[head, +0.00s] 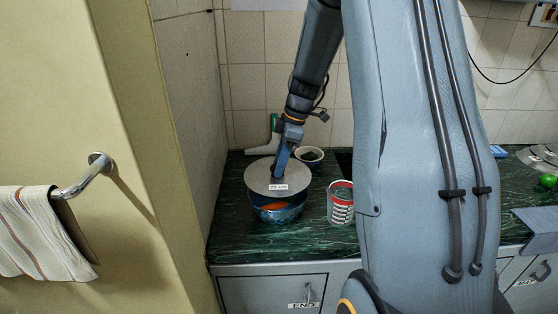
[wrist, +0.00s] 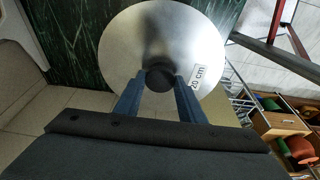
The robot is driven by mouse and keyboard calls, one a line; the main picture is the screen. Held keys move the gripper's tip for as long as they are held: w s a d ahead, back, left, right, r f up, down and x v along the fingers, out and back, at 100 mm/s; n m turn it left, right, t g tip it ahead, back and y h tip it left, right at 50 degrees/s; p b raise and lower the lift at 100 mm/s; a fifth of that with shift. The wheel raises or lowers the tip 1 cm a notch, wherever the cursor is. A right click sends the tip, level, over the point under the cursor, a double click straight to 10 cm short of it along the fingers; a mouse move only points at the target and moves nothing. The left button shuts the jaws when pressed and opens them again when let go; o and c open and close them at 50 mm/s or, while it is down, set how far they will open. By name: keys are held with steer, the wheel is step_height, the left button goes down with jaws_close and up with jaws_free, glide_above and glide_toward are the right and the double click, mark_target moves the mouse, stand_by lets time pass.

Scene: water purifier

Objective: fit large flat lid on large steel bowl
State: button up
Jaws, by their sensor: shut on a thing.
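My gripper (head: 281,165) is shut on the dark knob of the large flat lid (head: 262,179). The lid is a round steel disc with a white label, and it also shows in the wrist view (wrist: 122,50) with the knob between the fingertips (wrist: 160,80). In the head view the lid is over the large steel bowl (head: 277,213), which looks bluish and stands on the counter. Something orange shows at the bowl's front, under the lid. The lid hides most of the bowl's opening, and I cannot tell whether it touches the rim.
A green marble counter (head: 240,237) carries a red and white can (head: 341,203) right of the bowl and a small bowl (head: 309,155) behind. A green and white object (head: 270,136) stands at the back. The wall is close on the left. My arm hides the counter's middle.

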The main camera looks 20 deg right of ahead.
steer(key=shift+f+b, duration=1.75)
steer(key=shift+f, duration=1.3)
steer(key=o, duration=1.2)
steer(key=shift+b+v, duration=1)
steer(key=shift+v, duration=2.9)
steer(key=shift+a, duration=0.15)
steer(key=s+a+f+m+h, duration=0.1)
steer(key=s+a+f+m, duration=0.2)
steer(key=s+a+m, duration=0.3)
steer(key=s+a+f+m+h, duration=0.2)
steer(key=s+a+m, duration=0.5)
steer(key=s, duration=0.6)
steer(key=shift+s+a+f, duration=0.4)
steer(key=shift+a+f, duration=0.05)
